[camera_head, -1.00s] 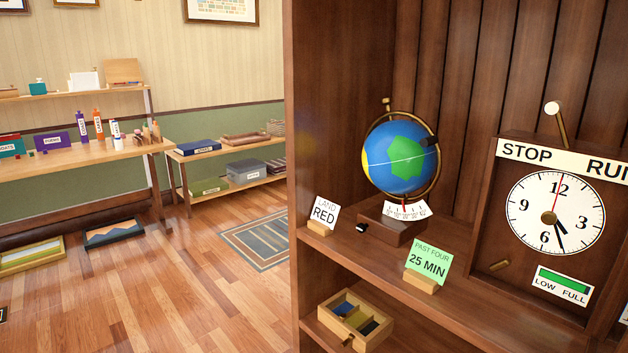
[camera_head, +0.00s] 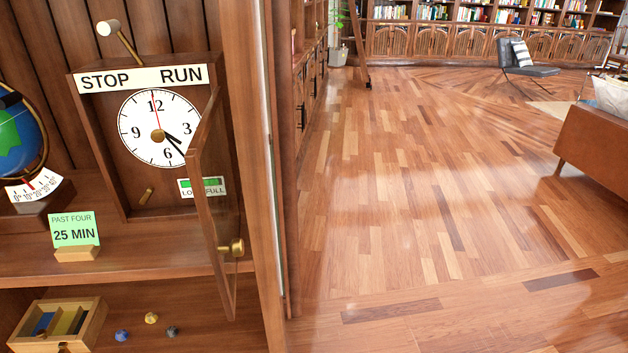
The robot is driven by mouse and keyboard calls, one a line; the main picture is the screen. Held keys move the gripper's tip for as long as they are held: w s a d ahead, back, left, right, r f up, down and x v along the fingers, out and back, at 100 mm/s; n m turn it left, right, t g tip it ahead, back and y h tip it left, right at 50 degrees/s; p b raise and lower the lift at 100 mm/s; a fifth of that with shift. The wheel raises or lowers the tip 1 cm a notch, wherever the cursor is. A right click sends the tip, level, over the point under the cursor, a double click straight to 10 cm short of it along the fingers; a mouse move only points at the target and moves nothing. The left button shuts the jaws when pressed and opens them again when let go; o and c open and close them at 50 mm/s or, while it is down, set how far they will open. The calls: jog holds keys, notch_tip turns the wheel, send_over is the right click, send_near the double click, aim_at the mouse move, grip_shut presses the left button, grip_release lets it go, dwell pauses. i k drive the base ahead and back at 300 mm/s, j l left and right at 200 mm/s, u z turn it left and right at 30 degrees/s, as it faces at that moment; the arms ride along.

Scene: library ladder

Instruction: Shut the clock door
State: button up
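The clock (camera_head: 93,150) stands on the upper shelf at the left of the head view, with a white dial (camera_head: 158,112) and a STOP/RUN label (camera_head: 140,78) above it. Its clock door (camera_head: 210,215) is a wood-framed glass panel, hinged at the clock's right side and standing open, swung out toward me. A brass knob (camera_head: 234,248) sits on the door's free edge. The door partly covers the LOW/FULL gauge (camera_head: 190,187). My gripper is not in view.
A cabinet side post (camera_head: 256,180) stands just right of the door. A green card (camera_head: 74,230) reading 25 MIN and a globe (camera_head: 20,140) are on the shelf to the left. A small tray (camera_head: 90,325) and several small knobs lie below. The wood floor (camera_head: 430,210) at right is open.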

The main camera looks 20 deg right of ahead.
aim_at(221, 226)
jog(key=z, duration=0.2)
jog(key=k+l+z, duration=0.3)
jog(key=k+l, duration=0.55)
jog(key=l, duration=0.1)
